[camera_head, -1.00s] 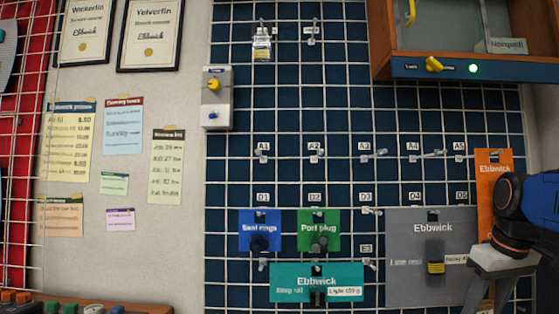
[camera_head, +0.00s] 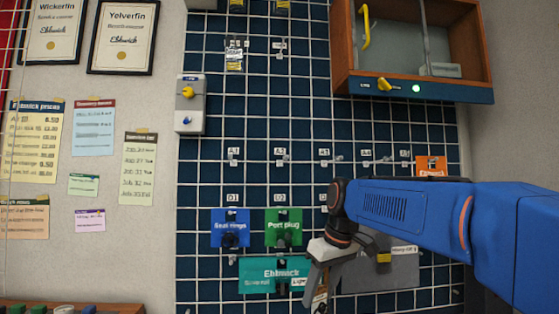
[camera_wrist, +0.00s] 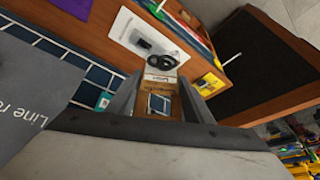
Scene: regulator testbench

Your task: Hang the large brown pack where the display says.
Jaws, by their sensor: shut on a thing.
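My gripper (camera_head: 316,284) is low in front of the dark blue grid wall, right of the teal pack. It is shut on a brown pack (camera_wrist: 160,88), which shows between the two fingers in the wrist view. Labels D1 and D2 (camera_head: 280,198) sit above hung packs. My arm hides the labels further right. I see no readable display text.
Hung packs are blue (camera_head: 231,228), green (camera_head: 284,227), teal (camera_head: 262,275), grey (camera_head: 400,272) and orange (camera_head: 431,166). A wooden cabinet (camera_head: 412,93) with a green light juts out at upper right.

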